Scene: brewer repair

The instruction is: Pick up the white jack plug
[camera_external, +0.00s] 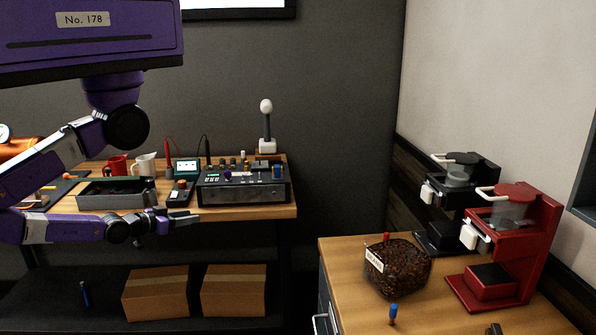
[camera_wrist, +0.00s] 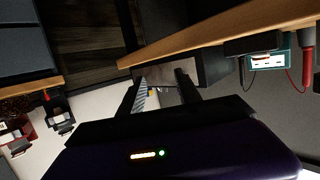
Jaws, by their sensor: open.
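A small white upright piece (camera_external: 243,154) stands at the back of the dark control box on the workbench. It may be the white jack plug, but it is too small to be sure. My gripper (camera_external: 184,216) is at the bench's front edge, left of and lower than the control box (camera_external: 245,187). It is open, with nothing seen held. In the wrist view my two dark fingers (camera_wrist: 159,88) stand apart, with small blue and yellow details visible between them. No white plug can be made out clearly there.
A grey tray (camera_external: 112,201), mugs (camera_external: 145,164) and a meter (camera_external: 187,168) are on the workbench (camera_external: 240,212). A white-headed stand (camera_external: 266,125) rises behind the box. The right counter holds coffee brewers (camera_external: 514,245), a bean bag (camera_external: 398,268) and a blue-topped plug (camera_external: 393,313).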

